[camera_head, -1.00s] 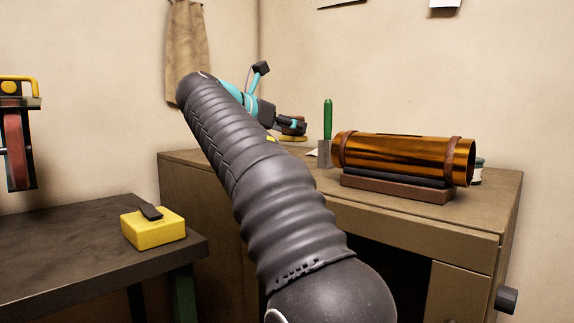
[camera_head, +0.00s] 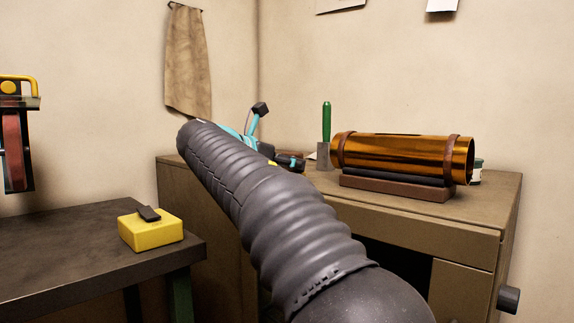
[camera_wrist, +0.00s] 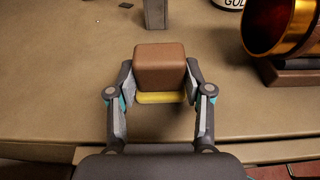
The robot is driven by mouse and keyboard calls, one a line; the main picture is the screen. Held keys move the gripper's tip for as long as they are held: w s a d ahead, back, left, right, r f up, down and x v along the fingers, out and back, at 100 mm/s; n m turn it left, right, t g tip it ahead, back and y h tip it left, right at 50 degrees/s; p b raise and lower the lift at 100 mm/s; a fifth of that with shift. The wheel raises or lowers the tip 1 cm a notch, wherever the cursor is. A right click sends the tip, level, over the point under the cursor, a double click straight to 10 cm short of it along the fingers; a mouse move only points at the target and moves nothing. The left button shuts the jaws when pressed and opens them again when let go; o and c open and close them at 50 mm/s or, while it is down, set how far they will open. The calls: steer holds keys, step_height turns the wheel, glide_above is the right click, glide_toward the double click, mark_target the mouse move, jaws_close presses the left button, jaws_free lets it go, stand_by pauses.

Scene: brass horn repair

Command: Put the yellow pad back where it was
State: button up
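The yellow pad (camera_wrist: 160,98) shows in the wrist view as a brown block with a yellow layer along its near lower edge. My gripper (camera_wrist: 160,72) has a finger against each side of it and is shut on it. The pad is over the brown workbench (camera_wrist: 60,70), near its front edge; I cannot tell whether it touches the top. In the head view my gripper (camera_head: 291,162) is low over the far left part of the workbench, and my arm hides most of the pad.
A copper-coloured tube (camera_head: 400,155) lies on a cradle at the right of the workbench. A green-handled tool (camera_head: 326,122) stands behind my gripper, with a small tin (camera_head: 477,171) at the right end. A yellow box (camera_head: 150,233) with a dark piece on top sits on the left table (camera_head: 60,260).

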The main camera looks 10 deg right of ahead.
steer(key=shift+o, duration=1.4)
steer(key=p+v, duration=0.1)
steer(key=v, duration=1.1)
